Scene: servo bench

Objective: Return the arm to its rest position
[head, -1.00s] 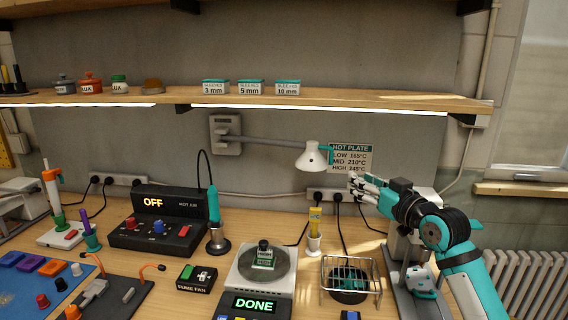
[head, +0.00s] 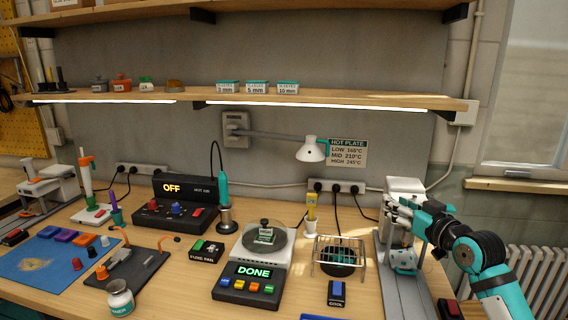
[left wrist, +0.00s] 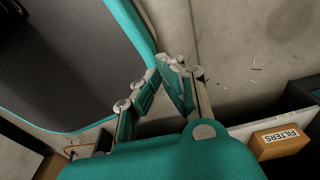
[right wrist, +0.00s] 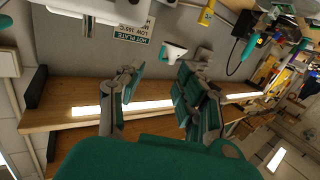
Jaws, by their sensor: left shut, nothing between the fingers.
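My right gripper (head: 392,212) is raised over the right end of the bench, in front of a white upright machine (head: 405,186). In the right wrist view its two fingers (right wrist: 158,80) stand apart with nothing between them, so it is open and empty. My left gripper is outside the head view. In the left wrist view its fingertips (left wrist: 166,66) meet, shut and empty, above the floor beside a dark panel with a teal edge.
The wire guard (head: 340,256) over the hot plate and the scale (head: 262,245) stand left of my right gripper. A shelf (head: 330,98) with small boxes runs above. A white jar (head: 120,298) is at the front left.

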